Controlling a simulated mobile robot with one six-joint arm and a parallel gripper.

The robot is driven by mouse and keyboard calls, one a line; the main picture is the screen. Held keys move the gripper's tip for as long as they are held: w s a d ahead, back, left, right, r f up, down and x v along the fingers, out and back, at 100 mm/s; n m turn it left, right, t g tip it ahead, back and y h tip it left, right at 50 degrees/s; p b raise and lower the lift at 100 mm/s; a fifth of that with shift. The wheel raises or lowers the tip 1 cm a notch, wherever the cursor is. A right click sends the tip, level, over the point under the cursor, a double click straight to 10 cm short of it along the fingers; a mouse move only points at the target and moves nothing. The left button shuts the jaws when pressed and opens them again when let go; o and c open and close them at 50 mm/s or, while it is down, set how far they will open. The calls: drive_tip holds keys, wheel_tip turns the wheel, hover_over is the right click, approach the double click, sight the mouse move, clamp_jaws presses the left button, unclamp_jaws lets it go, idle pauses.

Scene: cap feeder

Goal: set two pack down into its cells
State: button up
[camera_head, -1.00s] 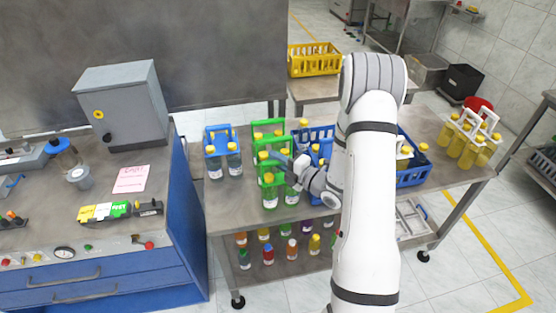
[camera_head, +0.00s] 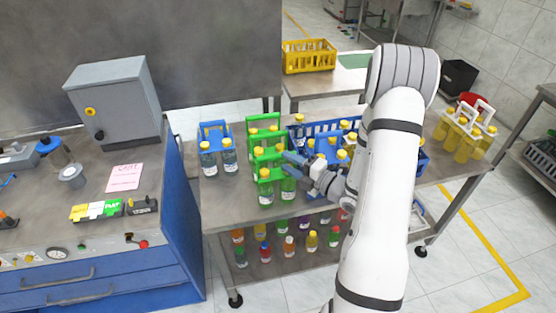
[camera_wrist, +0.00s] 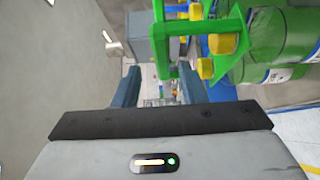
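A green two-pack carrier (camera_head: 267,160) with yellow-capped bottles stands near the front edge of the middle table. Another green carrier (camera_head: 264,131) stands just behind it. A blue two-pack (camera_head: 214,133) stands to their left. A blue crate (camera_head: 352,128) with more yellow-capped bottles lies to the right, partly hidden by my arm; its cells cannot be made out. My gripper (camera_head: 292,160) is just right of the front green handle. In the wrist view, its two fingers (camera_wrist: 160,88) are apart, and a green handle (camera_wrist: 160,45) shows beyond the tips; contact cannot be told.
A yellow crate (camera_head: 309,57) stands on a table behind. White carriers with yellow bottles (camera_head: 466,138) stand at the right end. Small bottles (camera_head: 288,246) fill the lower shelf. A grey box (camera_head: 113,100) and blue cabinet (camera_head: 185,210) are at left.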

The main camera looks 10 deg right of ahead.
drive_tip(key=b+v, duration=0.1)
drive_tip(key=v, duration=0.4)
drive_tip(key=w+d+r+m+g+h, duration=0.1)
drive_tip(key=d+r+m+g+h, duration=0.25)
drive_tip(key=r+m+h, duration=0.7)
drive_tip(key=s+a+r+m+g, duration=0.1)
drive_tip(key=s+a+m+g, duration=0.2)
drive_tip(key=s, duration=0.7)
drive_tip(key=s+a+r+m+g, duration=0.2)
drive_tip(key=s+a+m+g, duration=0.2)
drive_tip(key=s+a+m, duration=0.3)
drive_tip(key=s+m+h, duration=0.1)
drive_tip(key=s+m, duration=0.2)
drive_tip(key=m, duration=0.2)
drive_tip(key=shift+s, duration=0.4)
drive_tip(key=shift+a, duration=0.15)
drive_tip(key=shift+s+f, duration=0.1)
drive_tip(key=shift+c, duration=0.2)
